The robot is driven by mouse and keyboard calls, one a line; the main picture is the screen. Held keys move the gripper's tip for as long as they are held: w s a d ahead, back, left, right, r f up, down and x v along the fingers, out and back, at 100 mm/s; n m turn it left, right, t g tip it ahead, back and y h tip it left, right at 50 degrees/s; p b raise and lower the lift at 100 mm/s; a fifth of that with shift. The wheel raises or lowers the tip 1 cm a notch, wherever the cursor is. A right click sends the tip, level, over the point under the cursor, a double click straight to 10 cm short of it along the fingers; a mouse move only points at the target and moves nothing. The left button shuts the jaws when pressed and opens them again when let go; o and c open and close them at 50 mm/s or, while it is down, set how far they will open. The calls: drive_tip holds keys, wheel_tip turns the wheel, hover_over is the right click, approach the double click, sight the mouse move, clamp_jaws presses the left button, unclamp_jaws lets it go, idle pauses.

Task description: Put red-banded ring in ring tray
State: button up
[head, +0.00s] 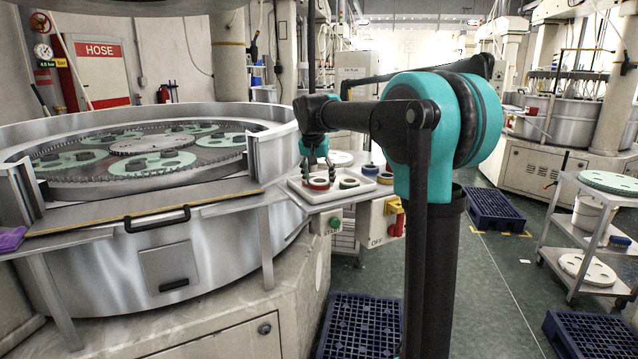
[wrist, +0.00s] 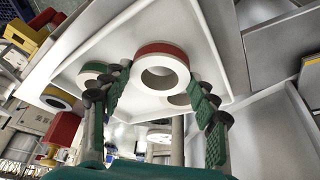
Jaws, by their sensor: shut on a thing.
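The red-banded ring (head: 318,184) is pale with a red rim and an open centre. It also shows in the wrist view (wrist: 164,50). My gripper (head: 318,171) points down with its two fingers on opposite sides of this ring, shut on it; the green-padded fingers (wrist: 160,84) show in the wrist view. The white ring tray (head: 331,198) lies directly under the gripper; its bare floor shows in the wrist view (wrist: 110,50). Whether the ring touches the tray floor is unclear. A green-banded ring (head: 349,184) sits in the tray beside it.
A switch box with a yellow and red handle (head: 394,210) hangs below there. The round steel lapping machine (head: 150,250) fills the left. A cart (head: 585,235) and blue pallets (head: 497,207) stand at the right.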

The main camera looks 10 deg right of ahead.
drive_tip(key=shift+f, duration=0.7)
drive_tip(key=o, duration=1.5)
drive_tip(key=shift+f, duration=0.1)
drive_tip(key=v, duration=1.2)
